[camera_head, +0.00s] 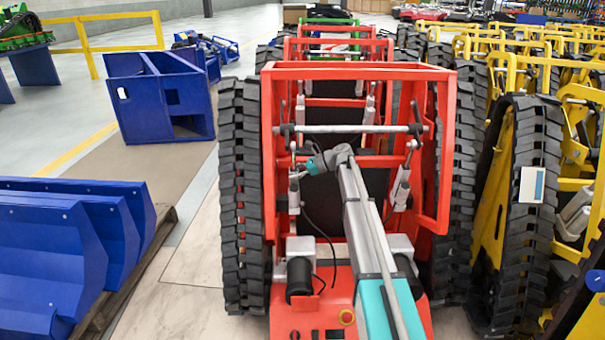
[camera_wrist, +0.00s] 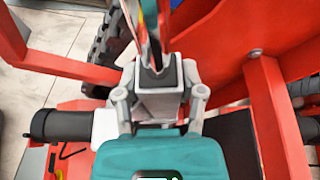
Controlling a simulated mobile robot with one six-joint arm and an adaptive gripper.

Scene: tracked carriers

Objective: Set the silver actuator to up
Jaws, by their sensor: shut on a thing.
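A red tracked carrier (camera_head: 270,130) stands in front of me with an upright red frame. A silver actuator (camera_head: 294,196) stands at the left inside the frame, and a similar one (camera_head: 401,190) leans at the right. My gripper (camera_head: 300,172) is at the upper end of the left silver actuator, shut on it. In the wrist view my gripper (camera_wrist: 158,68) has its fingers close together at the top centre. The gripped part is mostly hidden between the fingers, so its exact position is unclear.
A silver crossbar (camera_head: 350,129) spans the frame above my gripper. Red frame bars (camera_wrist: 275,115) are close on the right in the wrist view. Black tracks (camera_head: 240,200) flank the carrier. Yellow carriers (camera_head: 500,150) crowd the right; blue parts (camera_head: 60,245) lie left.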

